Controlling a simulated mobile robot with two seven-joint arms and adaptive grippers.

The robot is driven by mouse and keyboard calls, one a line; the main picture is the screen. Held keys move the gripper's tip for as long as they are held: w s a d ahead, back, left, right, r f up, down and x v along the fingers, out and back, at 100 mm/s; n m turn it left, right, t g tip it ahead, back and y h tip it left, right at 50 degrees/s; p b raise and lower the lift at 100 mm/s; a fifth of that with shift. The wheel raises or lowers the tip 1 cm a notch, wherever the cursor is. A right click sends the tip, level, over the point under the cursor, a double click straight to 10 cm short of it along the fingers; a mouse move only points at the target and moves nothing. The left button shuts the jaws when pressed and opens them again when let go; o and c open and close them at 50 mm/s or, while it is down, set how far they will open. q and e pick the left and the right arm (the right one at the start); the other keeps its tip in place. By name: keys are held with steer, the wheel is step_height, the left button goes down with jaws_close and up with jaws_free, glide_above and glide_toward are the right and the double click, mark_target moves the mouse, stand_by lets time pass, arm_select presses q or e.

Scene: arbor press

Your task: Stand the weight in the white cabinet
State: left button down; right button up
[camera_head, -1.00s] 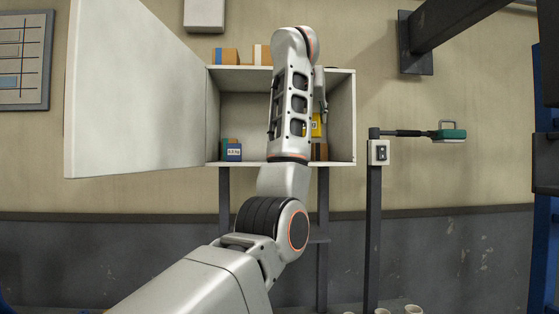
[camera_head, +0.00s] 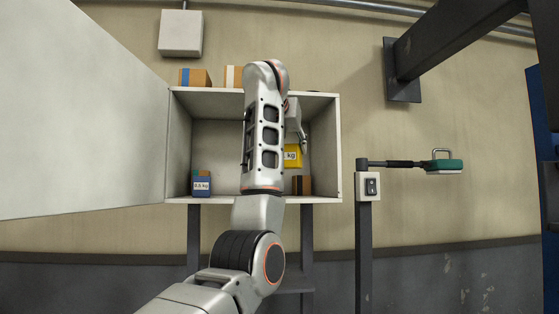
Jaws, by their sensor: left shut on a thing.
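The white cabinet (camera_head: 333,150) stands open against the wall, its large door (camera_head: 80,130) swung out to the left. My left arm reaches into it. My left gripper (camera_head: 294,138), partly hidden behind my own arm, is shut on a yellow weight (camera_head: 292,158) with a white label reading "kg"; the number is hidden. The weight appears raised above the cabinet floor, in the right half of the cabinet. My right gripper is not in view.
A blue weight (camera_head: 201,186) labelled 0.5 kg stands at the cabinet's left. A brown and dark block (camera_head: 302,185) sits below the yellow weight. Boxes (camera_head: 194,78) lie on top. The cabinet floor between appears clear.

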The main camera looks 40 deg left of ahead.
mark_target(290, 158)
arm_select(q)
step_height(290, 158, down, 3)
steer(key=shift+a+f, duration=0.1)
steer(key=shift+f, duration=2.25)
steer(key=c, duration=1.5)
jaws_free()
steer(key=shift+f, duration=0.25)
steer(key=shift+o, duration=1)
steer(key=shift+r, duration=0.1)
